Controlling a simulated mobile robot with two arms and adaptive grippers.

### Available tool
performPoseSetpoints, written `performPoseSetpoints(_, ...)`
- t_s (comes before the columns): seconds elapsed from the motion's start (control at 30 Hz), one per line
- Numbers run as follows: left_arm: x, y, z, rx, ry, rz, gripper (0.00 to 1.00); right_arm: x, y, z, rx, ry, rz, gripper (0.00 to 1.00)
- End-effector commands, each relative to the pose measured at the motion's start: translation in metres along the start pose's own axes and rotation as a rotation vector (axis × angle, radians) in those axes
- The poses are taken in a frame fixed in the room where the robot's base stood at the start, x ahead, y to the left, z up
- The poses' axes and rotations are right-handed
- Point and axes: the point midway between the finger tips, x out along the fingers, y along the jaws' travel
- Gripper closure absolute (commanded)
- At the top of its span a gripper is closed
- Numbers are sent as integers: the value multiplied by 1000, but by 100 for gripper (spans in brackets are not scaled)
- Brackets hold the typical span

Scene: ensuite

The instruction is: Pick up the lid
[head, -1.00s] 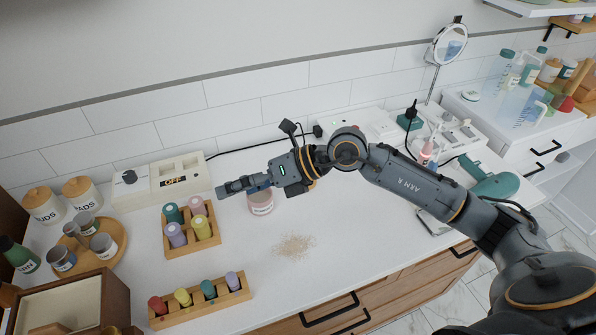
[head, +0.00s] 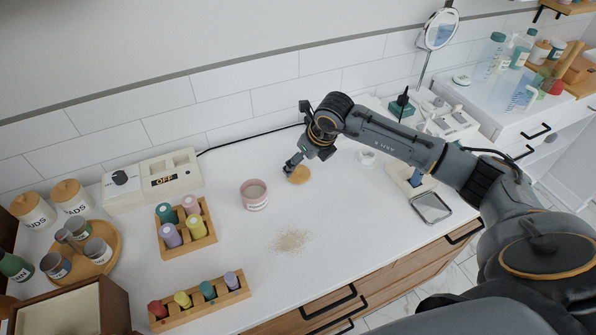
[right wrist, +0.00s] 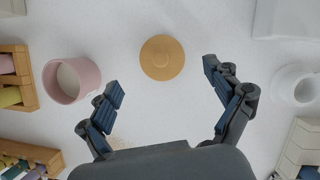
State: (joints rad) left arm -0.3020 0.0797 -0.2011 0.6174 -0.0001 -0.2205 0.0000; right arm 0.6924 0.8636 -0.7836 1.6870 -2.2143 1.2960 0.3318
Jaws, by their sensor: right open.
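The lid (head: 299,174) is a round, tan wooden disc lying flat on the white counter. My right gripper (head: 291,166) is at the lid's back left edge in the head view. In the right wrist view my right gripper (right wrist: 162,78) is open and empty, its fingers spread wide with the lid ahead between them. A pink open jar (head: 254,195) with pale contents stands left of the lid. My left gripper is not in view.
A pale powder pile (head: 292,241) lies in front of the lid. Wooden racks with coloured bottles (head: 187,230) stand to the left. A small white cup (head: 367,157) and a dark-framed tray (head: 431,207) are to the right. A cable runs along the wall.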

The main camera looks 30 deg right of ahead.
Motion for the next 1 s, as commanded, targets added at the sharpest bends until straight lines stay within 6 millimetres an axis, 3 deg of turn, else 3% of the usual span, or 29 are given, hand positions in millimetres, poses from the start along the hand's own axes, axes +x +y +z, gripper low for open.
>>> performPoseSetpoints(0.4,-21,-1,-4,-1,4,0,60,48,-1,2,2,1,2,9)
performPoseSetpoints(0.67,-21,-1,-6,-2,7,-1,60,53,-2,2,0,-1,0,9)
performPoseSetpoints(0.93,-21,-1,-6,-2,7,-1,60,53,-2,2,0,0,0,60)
performPoseSetpoints(1.0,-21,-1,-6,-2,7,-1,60,53,-2,2,0,0,0,61)
